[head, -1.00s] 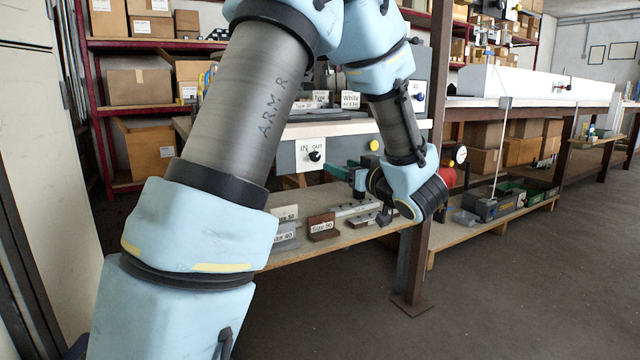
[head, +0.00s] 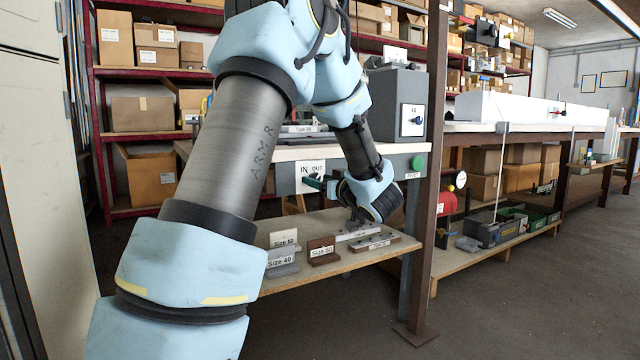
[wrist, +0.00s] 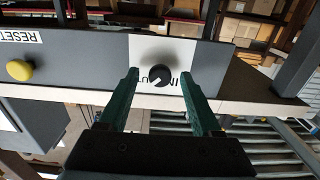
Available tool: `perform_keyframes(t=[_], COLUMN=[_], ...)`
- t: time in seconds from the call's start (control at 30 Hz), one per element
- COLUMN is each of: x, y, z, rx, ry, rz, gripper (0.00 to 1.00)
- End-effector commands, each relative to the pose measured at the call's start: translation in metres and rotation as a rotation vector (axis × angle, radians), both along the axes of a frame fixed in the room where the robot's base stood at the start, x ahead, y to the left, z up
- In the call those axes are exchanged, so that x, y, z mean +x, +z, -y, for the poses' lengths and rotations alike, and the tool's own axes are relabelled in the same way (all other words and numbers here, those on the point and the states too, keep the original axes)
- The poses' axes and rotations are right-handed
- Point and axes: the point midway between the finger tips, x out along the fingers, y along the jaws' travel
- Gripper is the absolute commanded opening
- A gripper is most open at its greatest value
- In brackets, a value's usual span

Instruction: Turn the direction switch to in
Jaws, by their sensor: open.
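The direction switch is a black round knob (wrist: 160,76) on a white plate (wrist: 212,52) marked IN and OUT, fixed to a grey panel. In the wrist view the plate's lettering is upside down and partly covered by my fingers. My gripper (wrist: 160,73) is open, with one green finger to each side of the knob in the picture. I cannot tell whether the fingers touch it. In the head view my gripper (head: 312,182) is in front of the plate (head: 309,168), and the knob is hidden. The knob's pointing direction is too small to read.
A yellow button (wrist: 20,70) sits on the same panel near a RESET label. A green button (head: 417,162) is to the right in the head view. A shelf (head: 300,283) below holds labelled size blocks. A brown post (head: 424,200) stands right of the arm.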

Motion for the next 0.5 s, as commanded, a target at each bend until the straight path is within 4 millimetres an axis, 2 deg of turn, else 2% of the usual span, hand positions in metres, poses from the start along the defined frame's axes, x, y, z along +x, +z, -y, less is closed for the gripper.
perform_keyframes(t=[0.2,0.5], x=[0.0001,-0.0001], y=[0.0001,0.0000], z=[-0.0002,0.0000], rx=[0.000,-0.001], ry=[0.000,0.000], rz=[0.000,0.000], gripper=[0.64,0.31])
